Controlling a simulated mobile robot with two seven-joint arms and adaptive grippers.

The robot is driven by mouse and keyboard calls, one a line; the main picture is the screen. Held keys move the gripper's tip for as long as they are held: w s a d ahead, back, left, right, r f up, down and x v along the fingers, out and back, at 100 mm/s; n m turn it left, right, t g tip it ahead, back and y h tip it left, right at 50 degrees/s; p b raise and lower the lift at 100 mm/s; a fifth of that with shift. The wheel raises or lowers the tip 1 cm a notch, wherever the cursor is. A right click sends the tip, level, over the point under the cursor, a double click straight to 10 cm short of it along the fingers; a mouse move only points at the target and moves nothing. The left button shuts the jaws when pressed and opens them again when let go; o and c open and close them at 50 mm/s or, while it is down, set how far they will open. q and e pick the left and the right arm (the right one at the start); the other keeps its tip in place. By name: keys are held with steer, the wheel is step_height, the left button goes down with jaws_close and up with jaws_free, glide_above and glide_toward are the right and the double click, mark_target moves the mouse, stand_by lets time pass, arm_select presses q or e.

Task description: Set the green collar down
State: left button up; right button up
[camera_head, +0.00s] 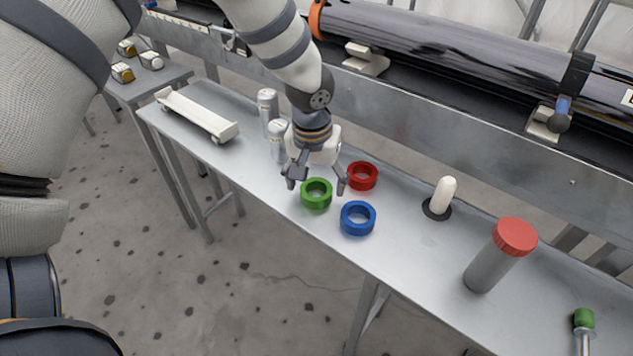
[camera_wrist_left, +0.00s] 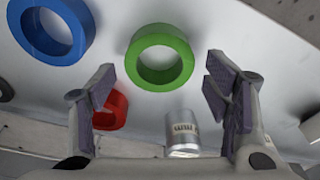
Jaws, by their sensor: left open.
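The green collar (camera_head: 316,193) lies flat on the grey metal table, and it also shows in the left wrist view (camera_wrist_left: 160,57). My left gripper (camera_head: 315,186) is open above it, with one finger to each side of the collar in the head view. In the wrist view the open fingers (camera_wrist_left: 165,98) hold nothing, and the collar lies beyond their tips. My right gripper is in neither view.
A blue collar (camera_head: 358,218) and a red collar (camera_head: 362,176) lie close by. Two silver cans (camera_head: 267,104) stand behind my gripper. A white peg (camera_head: 441,197), a red-capped cylinder (camera_head: 502,255) and a green-ended tool (camera_head: 584,320) are to the right. A white tray (camera_head: 197,115) is left.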

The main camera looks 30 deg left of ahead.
arm_select(q)
step_height(320, 180, up, 11)
steer(key=s+p, duration=0.2)
steer(key=shift+m+g+h, duration=0.5)
steer(key=shift+g+h, duration=0.2)
steer(key=shift+g, duration=0.2)
steer(key=s+d+f, duration=0.1)
steer(key=s+f, duration=0.1)
steer(key=f, duration=0.2)
steer(key=s+d+f, duration=0.2)
steer(key=s+f, duration=0.1)
steer(key=f, duration=0.1)
steer(key=s+d+f, duration=0.2)
steer(key=f, duration=0.2)
steer(key=shift+s, duration=0.35)
steer(key=s+d+f+g, duration=0.2)
steer(key=s+f, duration=0.8)
steer(key=s, duration=0.5)
steer(key=s+a+f+m, duration=0.1)
steer(key=s+a+f, duration=0.1)
steer(key=s, duration=1.2)
steer(key=shift+m+y, duration=0.4)
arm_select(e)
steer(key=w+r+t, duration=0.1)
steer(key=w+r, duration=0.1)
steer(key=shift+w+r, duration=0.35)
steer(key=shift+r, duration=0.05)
